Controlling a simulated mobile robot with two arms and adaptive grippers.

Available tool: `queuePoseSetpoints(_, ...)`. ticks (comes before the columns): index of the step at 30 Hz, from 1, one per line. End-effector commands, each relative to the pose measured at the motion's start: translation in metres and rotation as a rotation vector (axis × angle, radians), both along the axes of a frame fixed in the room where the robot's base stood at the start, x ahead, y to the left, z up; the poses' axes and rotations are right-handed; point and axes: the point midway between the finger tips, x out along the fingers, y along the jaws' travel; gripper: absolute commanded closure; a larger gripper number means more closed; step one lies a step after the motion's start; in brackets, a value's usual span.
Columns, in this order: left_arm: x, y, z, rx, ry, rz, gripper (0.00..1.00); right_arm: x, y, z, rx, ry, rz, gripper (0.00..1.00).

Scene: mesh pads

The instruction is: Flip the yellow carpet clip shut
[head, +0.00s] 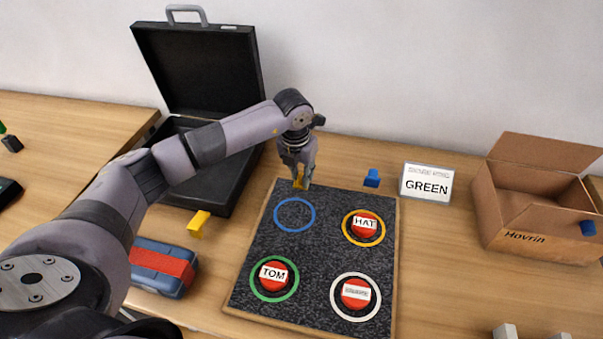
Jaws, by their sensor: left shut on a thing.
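My left gripper (303,183) is at the back left corner of the dark carpet pad (325,232). It is shut on a small yellow clip (298,181) at the pad's edge, and its fingers partly hide the clip. Whether the clip's flap is up or down is too small to tell. A second yellow clip (198,223) stands on the table left of the pad, with nothing touching it. My right gripper does not show.
The pad bears colored rings and several red buttons, one labelled HAT (364,223). A blue clip (372,178) stands behind the pad, beside a GREEN sign (426,183). An open black case (205,75) is behind my left arm. A cardboard box (535,205) stands right.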

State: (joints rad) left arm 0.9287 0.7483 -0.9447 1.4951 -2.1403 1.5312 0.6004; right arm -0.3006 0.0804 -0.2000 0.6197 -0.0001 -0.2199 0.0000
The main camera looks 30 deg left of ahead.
Motion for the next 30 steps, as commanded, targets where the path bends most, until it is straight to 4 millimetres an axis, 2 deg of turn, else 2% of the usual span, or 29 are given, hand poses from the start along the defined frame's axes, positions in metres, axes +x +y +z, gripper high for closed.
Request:
queuePoseSetpoints(9,-0.0002,0.0,0.0005,0.002,-0.009,0.0,1.0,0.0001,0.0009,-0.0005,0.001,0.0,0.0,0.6)
queuePoseSetpoints(10,-0.0002,0.0,0.0005,0.002,-0.009,0.0,0.79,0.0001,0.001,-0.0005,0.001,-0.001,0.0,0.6)
queuePoseSetpoints(19,-0.0004,-0.0002,0.0003,0.001,-0.008,0.0,0.59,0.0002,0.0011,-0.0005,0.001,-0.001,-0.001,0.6)
queuePoseSetpoints(30,-0.0007,-0.0001,0.0056,0.001,-0.009,0.0,0.59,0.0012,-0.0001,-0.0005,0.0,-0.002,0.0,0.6)
